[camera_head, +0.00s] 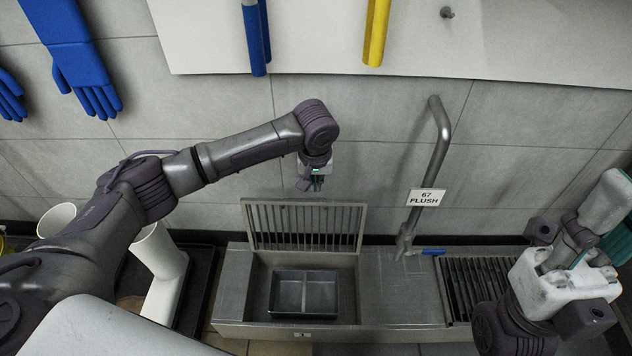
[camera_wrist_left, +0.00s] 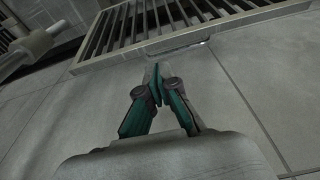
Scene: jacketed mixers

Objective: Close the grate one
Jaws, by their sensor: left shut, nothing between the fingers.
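The open grate (camera_head: 262,228) is a metal frame of bars that stands upright at the back edge of the left basin (camera_head: 235,290). A small plate, apparently marked 1, is on the basin's front. A divided metal tray (camera_head: 305,294) sits inside the basin. My left gripper (camera_head: 317,184) hangs above and behind the grate, near the tiled wall, apart from it. In the left wrist view the closed, empty fingertips (camera_wrist_left: 158,74) point toward the grate (camera_wrist_left: 135,42), with a gap between. My right gripper (camera_head: 616,240) is at the right edge, partly hidden; its fingers are unclear.
A second grate (camera_head: 482,284) lies flat at the right of the metal counter. A bent pipe (camera_head: 438,150) with a FLUSH sign (camera_head: 426,197) rises between them. White cylinders (camera_head: 158,250) stand at left. Blue gloves (camera_head: 80,75) hang on the wall.

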